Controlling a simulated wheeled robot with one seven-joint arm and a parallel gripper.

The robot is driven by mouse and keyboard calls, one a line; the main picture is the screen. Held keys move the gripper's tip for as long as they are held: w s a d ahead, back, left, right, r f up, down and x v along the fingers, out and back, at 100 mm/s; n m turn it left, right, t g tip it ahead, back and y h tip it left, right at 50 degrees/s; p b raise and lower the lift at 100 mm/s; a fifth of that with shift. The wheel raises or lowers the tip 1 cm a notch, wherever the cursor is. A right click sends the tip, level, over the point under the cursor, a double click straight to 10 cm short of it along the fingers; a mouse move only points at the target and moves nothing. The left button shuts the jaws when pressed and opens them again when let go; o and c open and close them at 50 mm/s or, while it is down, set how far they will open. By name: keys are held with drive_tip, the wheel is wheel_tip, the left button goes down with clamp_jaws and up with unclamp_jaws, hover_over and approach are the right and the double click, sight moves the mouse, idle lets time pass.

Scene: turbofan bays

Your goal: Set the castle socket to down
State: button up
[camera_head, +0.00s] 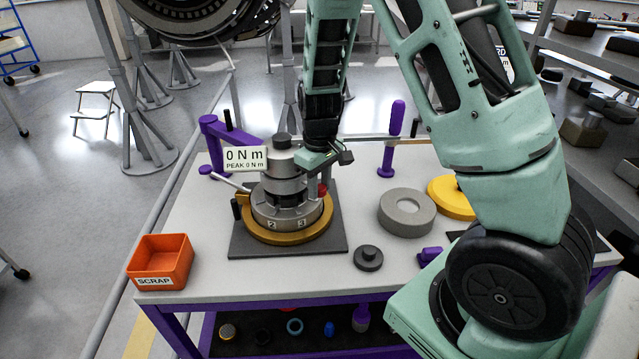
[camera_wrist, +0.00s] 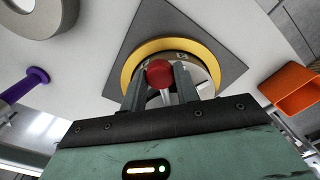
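The test stand, a stacked grey metal cylinder (camera_head: 284,188) with a notched middle, stands in a gold ring (camera_head: 285,236) on a dark square plate (camera_head: 240,244). Numbers 2 and 3 show on its lower front. I cannot tell which part is the castle socket. A red ball knob (camera_wrist: 159,74) is at the ring's edge; it also shows in the head view (camera_head: 322,190). My gripper (camera_wrist: 160,82) is over this knob, one finger on each side of it. I cannot tell whether the fingers touch it. The head view mostly hides my fingers.
A sign (camera_head: 245,159) reads 0 N m, peak 0 N m. An orange scrap bin (camera_head: 160,263) is at the table's left front.

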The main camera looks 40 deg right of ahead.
clamp_jaws()
wheel_tip(320, 180, down, 4)
drive_tip(key=b, duration=0.3)
drive_tip(key=shift+r, duration=0.15)
drive_tip(key=o, duration=0.9)
unclamp_jaws()
wheel_tip(320, 180, up, 18)
drive_tip(key=shift+f+b, duration=0.25)
drive_tip(key=shift+b, duration=0.55)
